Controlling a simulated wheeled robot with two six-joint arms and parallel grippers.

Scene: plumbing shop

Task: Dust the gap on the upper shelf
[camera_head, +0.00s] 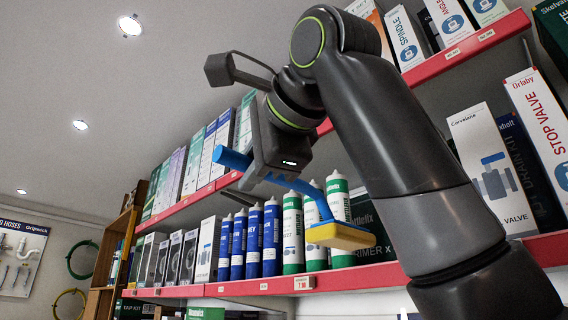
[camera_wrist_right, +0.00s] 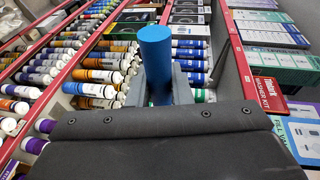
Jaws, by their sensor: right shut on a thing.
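My right gripper (camera_head: 258,174) is shut on the blue handle of a brush-like tool (camera_head: 312,190). The tool slants down to the right and ends in a yellow pad (camera_head: 340,236). In the head view the pad is in front of the lower shelf's white tubes, below the upper shelf's edge. In the right wrist view the handle's round blue end (camera_wrist_right: 156,55) stands up between the grey jaws. The upper shelf (camera_head: 467,47) has a red front edge and carries boxes. My right arm covers its middle, so I cannot see the gap. My left gripper is not in view.
Tall boxes (camera_head: 208,150) stand on the upper shelf to the left, and spindle boxes (camera_head: 405,38) to the right. The lower shelf (camera_head: 345,279) holds blue tubes (camera_head: 254,240), white tubes (camera_head: 292,230) and valve boxes (camera_head: 490,165). Open air lies left of the shelving.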

